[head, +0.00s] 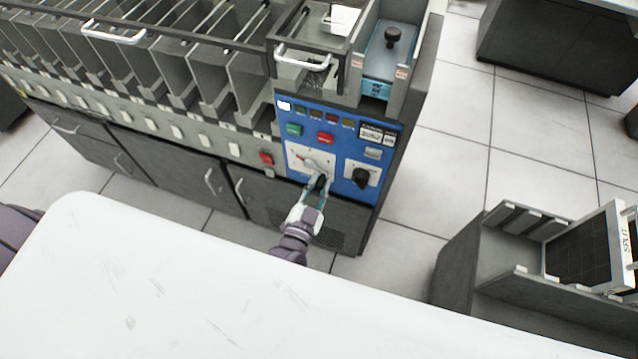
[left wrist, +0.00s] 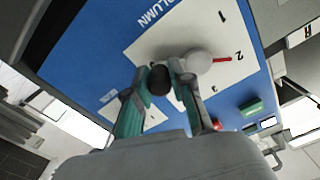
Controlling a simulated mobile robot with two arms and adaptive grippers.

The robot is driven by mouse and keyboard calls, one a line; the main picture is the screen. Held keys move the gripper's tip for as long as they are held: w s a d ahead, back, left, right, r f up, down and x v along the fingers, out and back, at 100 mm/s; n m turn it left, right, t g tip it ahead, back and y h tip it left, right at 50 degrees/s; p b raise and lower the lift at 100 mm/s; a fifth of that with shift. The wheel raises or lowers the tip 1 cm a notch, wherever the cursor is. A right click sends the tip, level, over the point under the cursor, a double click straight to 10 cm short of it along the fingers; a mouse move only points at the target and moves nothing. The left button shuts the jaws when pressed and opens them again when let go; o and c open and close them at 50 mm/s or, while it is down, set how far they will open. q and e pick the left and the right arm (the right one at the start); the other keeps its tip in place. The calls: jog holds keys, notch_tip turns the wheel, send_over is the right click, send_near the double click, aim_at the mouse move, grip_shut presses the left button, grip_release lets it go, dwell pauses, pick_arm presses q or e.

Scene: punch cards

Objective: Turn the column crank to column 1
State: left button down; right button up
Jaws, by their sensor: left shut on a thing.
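The column crank (head: 313,167) sits on a white dial plate (head: 298,152) on the blue control panel. In the left wrist view the crank has a pale round hub (left wrist: 199,61), a black knob (left wrist: 160,80) and a red pointer (left wrist: 222,59). The plate (left wrist: 180,32) shows the numbers 1, 2 and 3, and the pointer lies toward the 2. My left gripper (head: 319,183) is shut on the crank's knob, and its fingertips also show in the left wrist view (left wrist: 159,70). My right gripper is not in view.
A black rotary knob (head: 361,178) is just right of the dial. Green (head: 294,130) and red (head: 325,138) buttons sit above it. Card bins line the machine at left. A white surface (head: 200,290) fills the foreground, and a grey rack (head: 490,260) stands at right.

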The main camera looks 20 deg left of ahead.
aim_at(325, 161)
pick_arm(q)
jog(key=shift+r, duration=0.1)
jog(key=shift+d+r+n+p, duration=0.1)
jog(key=shift+r+n+p, duration=0.15)
jog(key=shift+n, duration=0.3)
jog(key=shift+d+r+n+p, duration=0.1)
jog(key=shift+n+p, duration=0.15)
jog(key=shift+n, duration=0.3)
jog(key=n, duration=0.2)
jog(key=r+n+p, duration=0.1)
jog(key=shift+d+r+n, duration=0.1)
jog(key=shift+r+n, duration=0.1)
jog(key=shift+n, duration=0.2)
jog(key=n, duration=0.2)
jog(key=r+n+p, duration=0.1)
jog(key=n, duration=0.1)
jog(key=shift+r, duration=0.2)
jog(key=shift+a+r+n+p, duration=0.3)
jog(key=shift+r+n, duration=0.05)
jog(key=shift+n, duration=0.65)
